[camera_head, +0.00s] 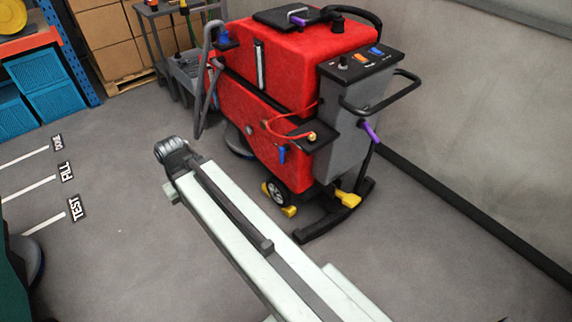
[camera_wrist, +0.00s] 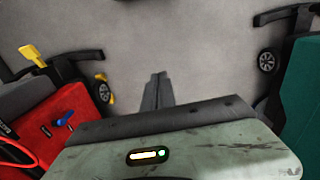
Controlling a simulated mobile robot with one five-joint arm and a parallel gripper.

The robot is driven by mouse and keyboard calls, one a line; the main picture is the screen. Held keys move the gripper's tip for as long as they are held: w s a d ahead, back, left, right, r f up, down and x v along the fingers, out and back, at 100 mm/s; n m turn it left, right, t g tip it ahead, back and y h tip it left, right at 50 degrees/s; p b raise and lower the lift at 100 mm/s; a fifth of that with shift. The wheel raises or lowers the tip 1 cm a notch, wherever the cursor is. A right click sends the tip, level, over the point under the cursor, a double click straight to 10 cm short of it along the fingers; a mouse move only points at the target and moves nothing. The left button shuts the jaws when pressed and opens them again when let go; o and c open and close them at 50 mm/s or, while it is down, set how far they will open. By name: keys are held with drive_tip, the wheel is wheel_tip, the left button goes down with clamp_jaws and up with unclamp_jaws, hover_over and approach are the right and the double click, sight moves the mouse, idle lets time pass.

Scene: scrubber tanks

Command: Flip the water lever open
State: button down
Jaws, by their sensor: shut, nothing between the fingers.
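A red scrubber machine (camera_head: 262,75) stands at the centre in the head view. A small blue lever (camera_head: 282,154) hangs on its lower side, below a red hose. It looks like the water lever, but no label on it can be read.
Purple handles (camera_head: 370,131) and yellow pedals (camera_head: 347,198) stick out from the red machine. A teal machine (camera_wrist: 302,90) stands at the right in the wrist view. Blue crates (camera_head: 45,85) and boxes stand at the back left. Floor between the machines is clear.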

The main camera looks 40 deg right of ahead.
drive_tip(key=w+d+f+m+t+y+b, duration=0.1)
drive_tip(key=w+d+f+m+t+b, duration=0.35)
drive_tip(key=d+f+b, duration=0.8)
drive_tip(key=w+d+f+m+t+y+b, duration=0.2)
drive_tip(key=w+d+f+m+t+b, duration=0.3)
drive_tip(key=d+f+b, duration=0.8)
drive_tip(key=s+d+f+m+t+h+b, duration=0.1)
drive_tip(key=s+d+m+h+b, duration=0.1)
drive_tip(key=d+b, duration=0.4)
drive_tip(key=s+d+f+m+t+h+b, duration=0.1)
drive_tip(key=d+m+b, duration=0.4)
drive_tip(key=d, duration=0.5)
drive_tip(key=s+d+f+m+t+h+b, duration=0.1)
drive_tip(key=s+d+m+t+h+b, duration=0.1)
drive_tip(key=d+b, duration=0.6)
drive_tip(key=shift+s+d+m+t+h, duration=0.3)
drive_tip(key=shift+s+m+h, duration=0.25)
drive_tip(key=shift+m+h, duration=0.45)
drive_tip(key=shift+b, duration=0.3)
